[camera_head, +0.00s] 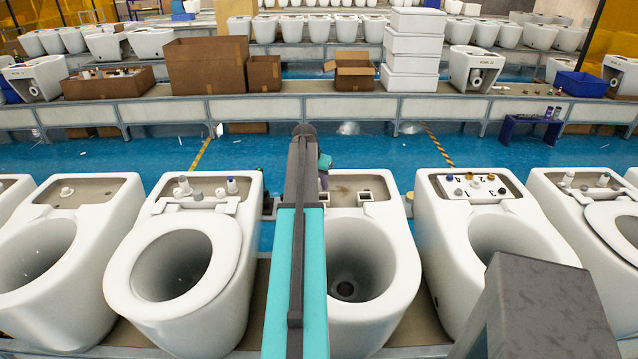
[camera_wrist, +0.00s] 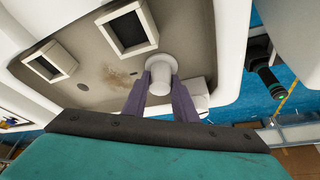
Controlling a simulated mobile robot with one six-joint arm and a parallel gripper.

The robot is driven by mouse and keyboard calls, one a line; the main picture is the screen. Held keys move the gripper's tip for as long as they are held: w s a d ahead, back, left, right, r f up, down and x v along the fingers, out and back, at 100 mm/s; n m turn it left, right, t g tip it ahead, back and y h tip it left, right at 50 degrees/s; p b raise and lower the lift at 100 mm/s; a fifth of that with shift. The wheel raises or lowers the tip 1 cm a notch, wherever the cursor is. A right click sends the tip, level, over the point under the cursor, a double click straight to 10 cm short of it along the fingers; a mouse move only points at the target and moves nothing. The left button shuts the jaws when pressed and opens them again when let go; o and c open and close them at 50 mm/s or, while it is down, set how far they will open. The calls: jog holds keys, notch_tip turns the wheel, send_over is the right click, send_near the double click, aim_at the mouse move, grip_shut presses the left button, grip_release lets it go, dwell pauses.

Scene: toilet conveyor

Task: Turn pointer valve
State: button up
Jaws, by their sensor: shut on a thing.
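In the wrist view, my gripper (camera_wrist: 160,95) has its two purple-grey fingers closed on a white round valve (camera_wrist: 160,70) with a wider cap. The valve stands on the brown recessed panel (camera_wrist: 92,80) of a toilet. A small white block sits right beside the valve, partly behind the fingers. In the head view, this seems to be the middle toilet (camera_head: 375,255), with no seat on it. My teal and grey arm hides its left side, and the gripper and valve are mostly hidden there.
Two square white-framed openings, one of them (camera_wrist: 128,32), lie left of the valve. A dark cylindrical fitting (camera_wrist: 265,75) is at the right. Neighbouring toilets (camera_head: 185,255) and (camera_head: 490,230) stand close on both sides. Behind lie a blue floor and a conveyor with boxes (camera_head: 205,63).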

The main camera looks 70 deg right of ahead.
jog(key=o, duration=0.8)
jog(key=shift+c, duration=0.2)
jog(key=b+v, duration=0.3)
jog(key=v, duration=1)
jog(key=shift+r, duration=0.45)
jog(key=shift+a, duration=0.1)
